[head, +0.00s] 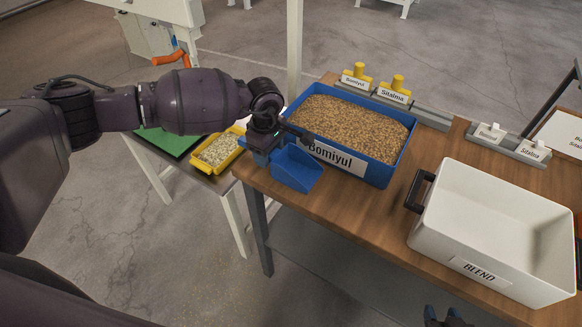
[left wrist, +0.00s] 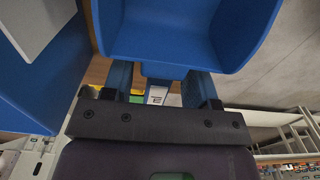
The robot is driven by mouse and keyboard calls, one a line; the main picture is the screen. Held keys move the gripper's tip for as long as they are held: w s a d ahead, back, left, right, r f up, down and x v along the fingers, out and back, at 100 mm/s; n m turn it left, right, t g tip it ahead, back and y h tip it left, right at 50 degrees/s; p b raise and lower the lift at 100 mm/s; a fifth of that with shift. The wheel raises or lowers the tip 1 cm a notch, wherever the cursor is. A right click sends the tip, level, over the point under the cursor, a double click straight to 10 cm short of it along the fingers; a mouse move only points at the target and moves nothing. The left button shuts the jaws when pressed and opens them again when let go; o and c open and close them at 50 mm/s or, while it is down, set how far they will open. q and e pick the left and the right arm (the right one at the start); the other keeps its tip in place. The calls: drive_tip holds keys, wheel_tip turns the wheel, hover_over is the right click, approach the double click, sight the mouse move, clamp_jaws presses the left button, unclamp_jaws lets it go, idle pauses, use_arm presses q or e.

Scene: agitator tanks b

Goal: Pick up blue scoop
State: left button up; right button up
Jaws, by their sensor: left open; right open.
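The blue scoop (head: 297,169) lies at the left end of the wooden table, in front of the blue bin labelled Bomiyul (head: 352,128). My left gripper (head: 262,148) is at the scoop's handle end. In the left wrist view the scoop's bowl (left wrist: 185,35) fills the top middle, and its short handle stub lies between the two open fingers (left wrist: 160,85). Contact with the fingers cannot be told. My right gripper (head: 445,318) shows only its tips at the bottom edge, open and apart from everything.
A white BLEND container (head: 490,235) with black handles stands at the right of the table (head: 350,207). A yellow tray (head: 218,152) of pale grain sits on a lower table at the left. Yellow labelled holders (head: 394,92) stand behind the blue bin.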

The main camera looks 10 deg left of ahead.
use_arm(q)
clamp_jaws()
wheel_tip(320, 180, up, 20)
idle(0.9)
